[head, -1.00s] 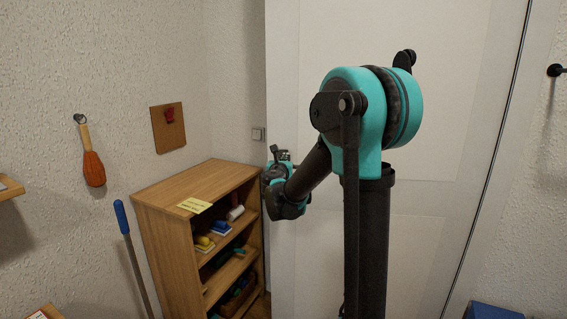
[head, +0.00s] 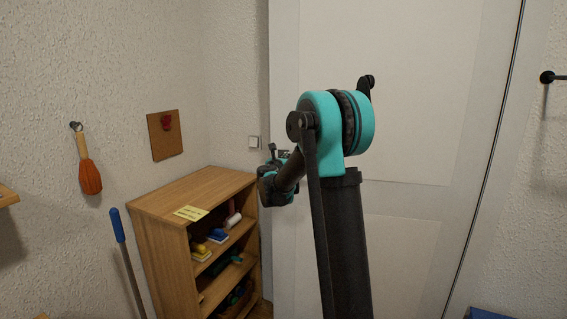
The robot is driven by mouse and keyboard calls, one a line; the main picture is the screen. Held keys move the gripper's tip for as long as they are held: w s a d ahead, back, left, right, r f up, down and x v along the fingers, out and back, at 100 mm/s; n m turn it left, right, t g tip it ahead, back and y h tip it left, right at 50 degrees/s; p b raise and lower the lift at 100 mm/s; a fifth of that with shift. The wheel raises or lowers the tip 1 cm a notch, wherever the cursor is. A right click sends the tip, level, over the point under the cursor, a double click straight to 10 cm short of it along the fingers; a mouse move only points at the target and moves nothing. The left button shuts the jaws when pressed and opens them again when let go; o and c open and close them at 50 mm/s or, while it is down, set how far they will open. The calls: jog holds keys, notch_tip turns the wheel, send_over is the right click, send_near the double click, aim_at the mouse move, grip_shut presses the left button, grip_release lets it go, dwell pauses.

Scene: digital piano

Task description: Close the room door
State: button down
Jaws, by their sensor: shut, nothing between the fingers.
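The white room door (head: 410,120) fills the middle of the head view, behind my arm. A narrow dark line runs down its right side, and its left edge is near the wooden shelf. I cannot tell whether it is fully shut. My gripper (head: 272,153) is at the door's left edge, beyond the teal wrist. It is small and partly hidden by my own arm links; it is shut with nothing held. Small dark and metallic parts show there, and I cannot tell a door handle from the fingers, nor whether they touch the door.
A wooden shelf (head: 190,190) with brushes and a yellow note stands left of the door. A light switch (head: 254,142), a cork board (head: 165,135) and an orange-headed tool (head: 86,165) are on the walls. A blue-handled stick (head: 118,226) leans at left. A black hook (head: 548,77) is at right.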

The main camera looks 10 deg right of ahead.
jog(key=shift+w+d+m+g+h, duration=0.8)
jog(key=shift+w+d, duration=1.5)
jog(key=shift+w, duration=1.7)
jog(key=shift+w+d+m+g+h, duration=0.3)
jog(key=shift+w+d+m+h, duration=0.5)
jog(key=shift+w+d, duration=2.35)
jog(key=w+a+v, duration=0.1)
jog(key=a+v, duration=0.1)
jog(key=v, duration=1.2)
jog(key=s+d+f+m+g+y, duration=0.1)
jog(key=s+d+f+m+g, duration=0.1)
jog(key=s+f+m, duration=0.45)
jog(key=s+d+f+m+g+y, duration=0.1)
jog(key=s+d+m+g, duration=0.15)
jog(key=s, duration=0.75)
jog(key=s+d+f+m+g+y, duration=0.1)
jog(key=s+d+f+m+g, duration=0.15)
jog(key=s+f+m, duration=0.4)
jog(key=s+a+f+m+g+y, duration=0.1)
jog(key=s+a+f+m+y, duration=0.1)
jog(key=s, duration=0.9)
jog(key=s+a+f+m+g+y, duration=0.1)
jog(key=s+a+f+m+y, duration=0.2)
jog(key=s+f+m, duration=0.3)
jog(key=s+a+f+m+g+y, duration=0.1)
jog(key=s+a+f+m, duration=0.3)
jog(key=s, duration=1.1)
jog(key=shift+s+a+f+y, duration=0.25)
jog(key=shift+s+f+y, duration=0.15)
jog(key=shift+f+y, duration=0.4)
